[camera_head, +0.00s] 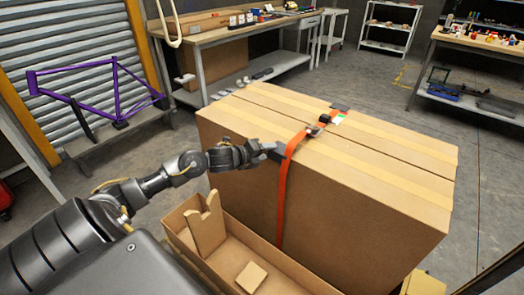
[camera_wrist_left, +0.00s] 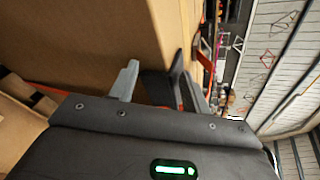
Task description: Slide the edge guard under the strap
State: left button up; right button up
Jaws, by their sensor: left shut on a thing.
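A large cardboard box (camera_head: 345,165) stands in the middle of the head view. An orange strap (camera_head: 284,195) runs down its near side and across its top, with a dark buckle (camera_head: 315,129) on top. My left gripper (camera_head: 268,151) is at the box's near top edge, just left of the strap. It is shut on the dark edge guard, which shows between the fingers in the left wrist view (camera_wrist_left: 157,87). The strap also shows there (camera_wrist_left: 204,60). I cannot tell whether the guard's tip touches the strap or is under it. My right gripper is not in view.
An open cardboard tray (camera_head: 225,250) with cardboard pieces lies along the box's near side, below my left arm. A purple bicycle frame (camera_head: 78,67) is at the left. Workbenches (camera_head: 215,37) stand behind. The floor (camera_head: 375,85) behind the box is mostly clear.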

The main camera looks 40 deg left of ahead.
pick_arm(q)
jog(key=shift+d+f, duration=0.1)
jog(key=shift+d, duration=1.9)
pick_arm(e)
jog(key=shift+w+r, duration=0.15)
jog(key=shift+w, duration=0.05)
pick_arm(q)
jog(key=o, duration=0.9)
jog(key=shift+c, duration=0.2)
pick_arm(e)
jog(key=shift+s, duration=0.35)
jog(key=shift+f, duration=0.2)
pick_arm(q)
send_near(277, 156)
jog(key=shift+v, duration=1.2)
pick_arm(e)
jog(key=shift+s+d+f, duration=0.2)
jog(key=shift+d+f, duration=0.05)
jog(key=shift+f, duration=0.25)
